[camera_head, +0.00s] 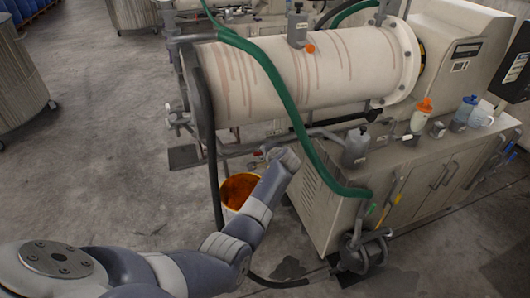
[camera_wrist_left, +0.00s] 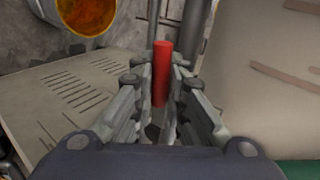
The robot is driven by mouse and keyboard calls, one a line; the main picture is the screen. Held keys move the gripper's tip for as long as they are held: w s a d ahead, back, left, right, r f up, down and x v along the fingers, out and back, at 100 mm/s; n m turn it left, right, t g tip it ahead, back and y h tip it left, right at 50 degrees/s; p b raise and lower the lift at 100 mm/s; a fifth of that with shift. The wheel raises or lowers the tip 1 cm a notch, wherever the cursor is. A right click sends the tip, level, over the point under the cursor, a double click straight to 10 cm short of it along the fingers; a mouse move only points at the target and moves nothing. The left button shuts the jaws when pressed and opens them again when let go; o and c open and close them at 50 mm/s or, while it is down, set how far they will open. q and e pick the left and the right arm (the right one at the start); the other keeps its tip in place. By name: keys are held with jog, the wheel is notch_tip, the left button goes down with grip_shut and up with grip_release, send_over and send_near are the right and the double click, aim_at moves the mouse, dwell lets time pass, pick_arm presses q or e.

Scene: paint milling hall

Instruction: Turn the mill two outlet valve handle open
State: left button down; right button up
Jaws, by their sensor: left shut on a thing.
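A red handle (camera_wrist_left: 161,72) shows in the left wrist view, standing up between the fingers of my left gripper (camera_wrist_left: 158,98). The gripper is shut on it. In the head view my left arm reaches to the mill's side, and its wrist hides the fingers and the red handle. The mill's pale, streaked horizontal drum (camera_head: 320,75) lies above and behind my wrist. I cannot tell from these frames whether the valve is open or closed. My right gripper is in neither view.
A bucket with orange paint (camera_head: 238,190) stands on the floor beside my left wrist. A green hose (camera_head: 290,105) crosses the drum and runs down to a pump (camera_head: 362,252). A dark hose hangs near the bucket. Bottles stand on the beige cabinet (camera_head: 415,160). The left floor is mostly clear.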

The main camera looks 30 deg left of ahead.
pick_arm(q)
jog(key=shift+s+a+r+g+y, duration=0.1)
jog(key=shift+s+a+g+y, duration=0.05)
jog(key=shift+g+y, duration=0.15)
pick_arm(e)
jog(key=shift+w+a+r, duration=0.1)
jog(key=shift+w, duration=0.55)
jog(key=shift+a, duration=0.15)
pick_arm(q)
jog(key=c, duration=1.6)
grip_release()
jog(key=shift+a, duration=0.1)
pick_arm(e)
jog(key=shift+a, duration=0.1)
pick_arm(q)
jog(key=shift+d+r, duration=0.15)
jog(key=shift+d, duration=0.15)
jog(key=v, duration=1.1)
jog(key=shift+s+r, duration=0.1)
jog(key=shift+s, duration=0.2)
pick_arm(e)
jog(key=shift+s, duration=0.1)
